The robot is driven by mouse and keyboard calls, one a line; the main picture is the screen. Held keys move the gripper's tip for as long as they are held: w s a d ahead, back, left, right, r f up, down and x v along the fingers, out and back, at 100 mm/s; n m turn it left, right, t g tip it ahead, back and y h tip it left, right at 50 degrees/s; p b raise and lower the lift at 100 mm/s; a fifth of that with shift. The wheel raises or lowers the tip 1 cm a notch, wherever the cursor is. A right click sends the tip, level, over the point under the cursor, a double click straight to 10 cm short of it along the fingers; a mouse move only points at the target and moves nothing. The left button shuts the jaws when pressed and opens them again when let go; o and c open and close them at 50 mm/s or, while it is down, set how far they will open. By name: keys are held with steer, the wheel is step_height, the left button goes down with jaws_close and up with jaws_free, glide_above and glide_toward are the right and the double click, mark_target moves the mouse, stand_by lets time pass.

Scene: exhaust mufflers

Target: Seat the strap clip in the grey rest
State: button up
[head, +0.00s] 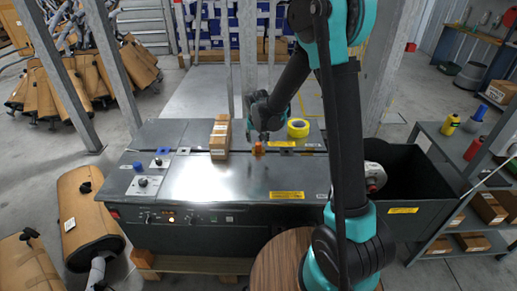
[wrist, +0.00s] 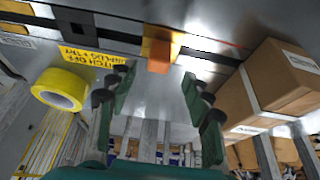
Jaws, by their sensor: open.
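I cannot pick out the grey rest with certainty in either view.
A cardboard box (head: 220,135) stands left of the clip and also shows in the wrist view (wrist: 272,88). A yellow tape roll (head: 298,128) lies to the right, also in the wrist view (wrist: 60,89). A black open bin (head: 412,165) adjoins the machine's right end.

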mark_target(258, 143)
steer(key=shift+x, duration=2.35)
steer(key=shift+d, duration=0.1)
steer(key=shift+c, duration=0.6)
jaws_close()
steer(key=shift+r, duration=0.15)
step_height(258, 143, up, 20)
